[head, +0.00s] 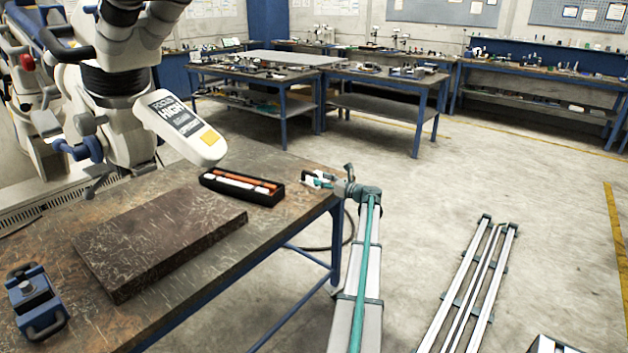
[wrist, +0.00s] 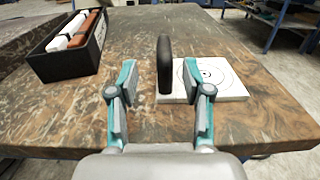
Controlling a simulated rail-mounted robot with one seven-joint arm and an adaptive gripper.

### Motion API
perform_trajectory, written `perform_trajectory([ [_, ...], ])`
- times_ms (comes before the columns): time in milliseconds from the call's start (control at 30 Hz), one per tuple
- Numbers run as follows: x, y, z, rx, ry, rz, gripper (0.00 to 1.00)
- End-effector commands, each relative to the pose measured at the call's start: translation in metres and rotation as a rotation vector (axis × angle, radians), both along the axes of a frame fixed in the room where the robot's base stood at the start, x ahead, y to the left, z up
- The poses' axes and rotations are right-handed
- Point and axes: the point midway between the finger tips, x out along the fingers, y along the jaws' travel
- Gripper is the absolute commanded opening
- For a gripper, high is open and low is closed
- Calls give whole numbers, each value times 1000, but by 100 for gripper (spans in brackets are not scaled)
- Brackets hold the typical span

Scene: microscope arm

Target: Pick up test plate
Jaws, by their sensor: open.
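The test plate is a thin white square with printed black circles (wrist: 222,76), lying flat near the table's edge in the wrist view. A dark upright handle (wrist: 164,62) stands at its left side. In the head view the plate (head: 309,180) is small and partly hidden by my gripper (head: 328,179). In the wrist view my gripper (wrist: 161,92) is open and empty. Its two teal-and-grey fingers are spread, with the handle showing between them. I cannot tell how far the fingertips are from the handle.
A black box (head: 242,187) with white and orange items lies left of the plate. A dark slab (head: 160,240) and a blue device (head: 37,302) are further left on the worn table (head: 270,232). A large white-and-grey machine head (head: 180,127) hangs above the back.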

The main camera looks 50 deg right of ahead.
Motion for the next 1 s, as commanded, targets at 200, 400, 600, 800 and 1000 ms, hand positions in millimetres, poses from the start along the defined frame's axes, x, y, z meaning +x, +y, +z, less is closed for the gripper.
perform_trajectory([
  [200,23,-1,0,-1,1,0,49],
  [400,37,-5,1,-2,1,0,49],
  [600,65,-8,2,-2,2,1,49],
  [800,74,-8,1,-2,2,-1,49],
  [1000,73,-7,1,-3,2,-1,39],
])
